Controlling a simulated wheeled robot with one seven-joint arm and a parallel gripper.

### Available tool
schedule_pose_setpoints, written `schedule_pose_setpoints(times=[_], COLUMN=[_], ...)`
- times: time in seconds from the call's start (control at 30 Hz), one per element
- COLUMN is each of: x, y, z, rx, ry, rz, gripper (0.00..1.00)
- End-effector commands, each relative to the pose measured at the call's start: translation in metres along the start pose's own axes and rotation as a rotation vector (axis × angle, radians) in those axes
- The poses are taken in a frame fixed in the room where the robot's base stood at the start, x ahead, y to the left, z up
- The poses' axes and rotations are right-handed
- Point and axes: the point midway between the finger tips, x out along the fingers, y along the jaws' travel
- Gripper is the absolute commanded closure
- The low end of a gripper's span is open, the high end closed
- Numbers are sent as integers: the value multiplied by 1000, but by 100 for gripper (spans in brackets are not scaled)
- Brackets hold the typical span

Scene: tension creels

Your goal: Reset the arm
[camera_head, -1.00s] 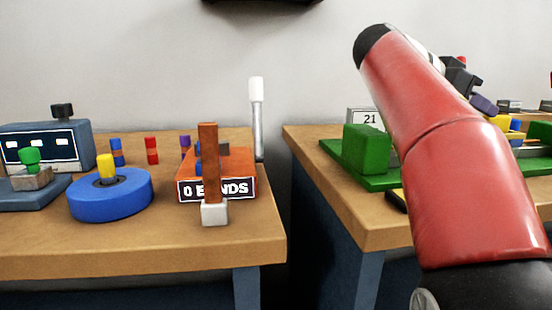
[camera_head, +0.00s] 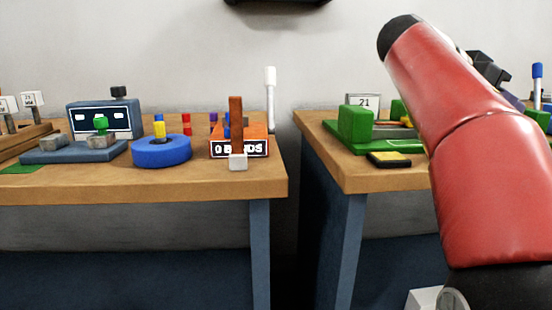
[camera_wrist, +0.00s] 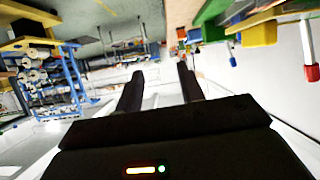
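My red arm (camera_head: 470,150) is raised and bent at the right of the head view, in front of the right table. My gripper (camera_wrist: 160,82) shows in the wrist view with its two dark fingers apart and nothing between them. In the head view, a dark part at the arm's far side is partly hidden, so the fingers cannot be made out there. The wrist view is tilted, with colored parts at its upper right and a blue rack at its left.
The left table (camera_head: 190,183) carries a blue disc (camera_head: 161,153), an orange box (camera_head: 255,147) and a dark-blue screen unit (camera_head: 75,121). The right table (camera_head: 350,178) holds a green block (camera_head: 355,124) and a black-yellow pad (camera_head: 388,160). A narrow gap separates the tables.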

Motion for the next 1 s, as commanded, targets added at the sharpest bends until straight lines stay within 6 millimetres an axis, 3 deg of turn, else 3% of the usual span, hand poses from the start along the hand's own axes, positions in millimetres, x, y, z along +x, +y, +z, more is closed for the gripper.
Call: schedule_pose_setpoints(times=[0.33,0.57,0.67,0.77,1.0], x=[-4,-15,-27,-46,-97], y=[5,16,27,44,103], z=[28,72,101,143,261], rx=[-194,-400,-515,-650,-907], ry=[-116,-233,-296,-367,-489], rz=[-129,-293,-399,-547,-919], gripper=[62,62,62,62,62])
